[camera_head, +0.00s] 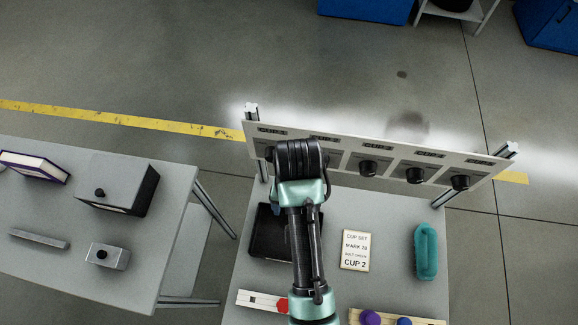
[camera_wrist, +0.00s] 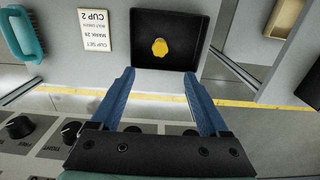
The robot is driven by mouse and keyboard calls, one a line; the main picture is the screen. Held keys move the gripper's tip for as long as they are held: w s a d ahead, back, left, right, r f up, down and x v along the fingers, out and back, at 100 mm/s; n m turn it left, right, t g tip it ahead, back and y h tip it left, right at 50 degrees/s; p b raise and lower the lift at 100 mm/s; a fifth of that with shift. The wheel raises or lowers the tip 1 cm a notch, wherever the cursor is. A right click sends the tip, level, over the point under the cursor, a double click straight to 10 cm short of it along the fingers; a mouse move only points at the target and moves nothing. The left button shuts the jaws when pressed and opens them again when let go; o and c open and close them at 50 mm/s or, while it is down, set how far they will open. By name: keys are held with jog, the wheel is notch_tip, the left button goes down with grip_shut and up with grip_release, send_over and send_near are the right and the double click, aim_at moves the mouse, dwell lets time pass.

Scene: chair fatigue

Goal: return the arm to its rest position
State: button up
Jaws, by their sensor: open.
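My arm (camera_head: 302,220) reaches up over the right-hand table in the head view, its upper end in front of the knob panel (camera_head: 390,165). My gripper (camera_wrist: 158,76) shows in the wrist view with its two blue fingers apart and nothing between them. In the head view I cannot make out its fingers. A black tray (camera_wrist: 142,60) lies beyond the fingertips in the wrist view with a small yellow piece (camera_wrist: 160,47) in it. In the head view the tray (camera_head: 262,240) is partly hidden by my arm.
A card reading "CUP 2" (camera_head: 355,251) and a teal handled block (camera_head: 426,251) lie right of my arm. A red piece (camera_head: 282,305) sits on a white strip near the front. A second table (camera_head: 150,215) stands left across a gap, with a grey box (camera_head: 115,180).

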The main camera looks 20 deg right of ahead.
dwell(0.4)
jog(key=w+r+n+t+h, duration=0.2)
jog(key=w+r+t, duration=0.5)
jog(key=w+r, duration=0.6)
jog(key=w+a+r+n+t, duration=0.1)
jog(key=w+r+t, duration=0.2)
jog(key=r, duration=0.6)
jog(key=w+a+r+t, duration=0.2)
jog(key=w+r+t, duration=0.2)
jog(key=r, duration=0.5)
jog(key=s+a+r+n+t, duration=0.1)
jog(key=a+r+t, duration=0.15)
jog(key=r, duration=0.65)
jog(key=s+a+r+n+t, duration=0.15)
jog(key=r+t, duration=0.25)
jog(key=r, duration=0.5)
jog(key=s+a+r+t+y, duration=0.1)
jog(key=s+a+r+t, duration=0.1)
jog(key=s+r, duration=0.4)
jog(key=s+a+r+n+t+y, duration=0.1)
jog(key=s+r+t, duration=0.4)
jog(key=r, duration=0.5)
jog(key=shift+s+a+r, duration=0.3)
jog(key=shift+s+a, duration=0.15)
jog(key=shift+a, duration=0.05)
